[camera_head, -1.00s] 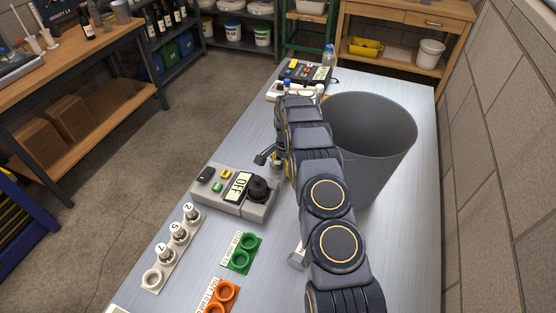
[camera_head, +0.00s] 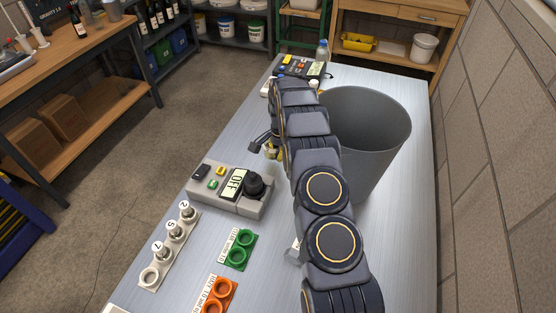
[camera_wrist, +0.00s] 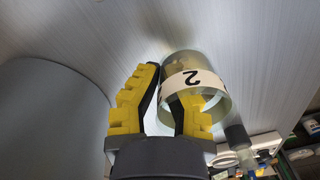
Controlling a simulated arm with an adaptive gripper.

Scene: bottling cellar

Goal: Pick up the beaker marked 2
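The beaker marked 2 (camera_wrist: 218,97) is clear glass with a white band bearing a black 2, which appears upside down in the wrist view. My gripper (camera_wrist: 157,100) has yellow and black fingers spread apart, with a gap between them. The right finger overlaps the beaker's near left part; I cannot tell whether it is inside the beaker or beside it. The left finger is clear of it. In the head view my arm covers most of the gripper, and I cannot make out the beaker there.
A large grey bin (camera_head: 375,125) stands right of my arm, close by. A grey device reading OFF (camera_head: 232,187), a white rack (camera_head: 150,276) with pieces marked 2, 5 and 7, a green holder (camera_head: 238,250) and an orange holder (camera_head: 218,295) stand in front. Another device (camera_head: 303,68) is at the back.

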